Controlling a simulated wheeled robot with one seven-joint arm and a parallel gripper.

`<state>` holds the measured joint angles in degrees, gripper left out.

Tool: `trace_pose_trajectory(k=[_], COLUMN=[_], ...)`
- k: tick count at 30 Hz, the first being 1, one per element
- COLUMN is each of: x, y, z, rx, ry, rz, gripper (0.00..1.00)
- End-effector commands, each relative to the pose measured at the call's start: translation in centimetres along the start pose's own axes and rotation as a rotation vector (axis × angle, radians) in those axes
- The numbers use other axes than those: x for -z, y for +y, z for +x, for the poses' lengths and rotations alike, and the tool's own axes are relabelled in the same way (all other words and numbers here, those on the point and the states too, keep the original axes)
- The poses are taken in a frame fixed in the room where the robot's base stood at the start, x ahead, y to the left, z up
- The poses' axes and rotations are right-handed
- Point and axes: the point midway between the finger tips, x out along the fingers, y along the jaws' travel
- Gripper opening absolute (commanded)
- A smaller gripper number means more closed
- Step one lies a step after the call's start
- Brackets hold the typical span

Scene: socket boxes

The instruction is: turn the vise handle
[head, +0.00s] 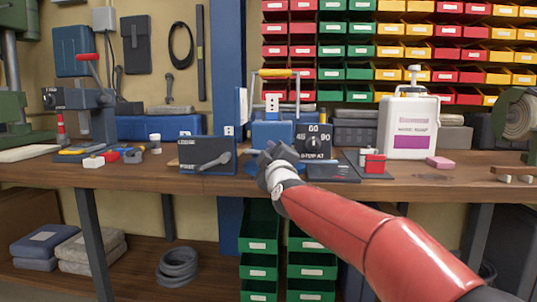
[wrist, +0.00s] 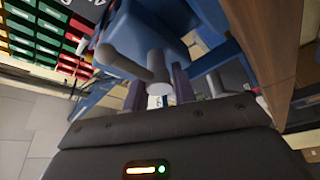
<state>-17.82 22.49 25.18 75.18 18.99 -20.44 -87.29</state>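The blue vise (head: 272,134) stands on the workbench just beyond my gripper (head: 266,160) in the head view; my gripper hides its front. In the wrist view the blue vise body (wrist: 186,22) fills the upper middle. The grey vise handle (wrist: 118,60) runs slantwise from a round knob at upper left down to a cylindrical hub (wrist: 157,64). The two dark fingers of my gripper (wrist: 158,82) stand on either side of the hub's end, apart, with narrow gaps seeming to show beside it. Whether either finger touches the hub is unclear.
A dark box with a lever (head: 206,155) stands left of the vise, and a dial box (head: 314,142) right of it. A dark flat plate (head: 332,173), a red container (head: 373,163) and a white jug (head: 408,125) are further right. The workbench edge (wrist: 283,65) is close.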

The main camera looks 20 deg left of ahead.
Motion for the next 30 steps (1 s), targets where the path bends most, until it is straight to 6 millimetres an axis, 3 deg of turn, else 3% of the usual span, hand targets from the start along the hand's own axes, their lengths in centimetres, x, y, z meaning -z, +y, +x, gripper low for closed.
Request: trace_pose_trajectory(k=[4, 17, 30], x=[0.08, 0.19, 0.31], y=[-0.08, -0.32, -0.36], z=[-0.01, -0.03, 0.01], rx=[0.002, -0.027, -0.164], ry=[0.001, 0.003, 0.003], rz=[0.0, 0.077, 0.418], gripper=[0.02, 0.02, 0.02])
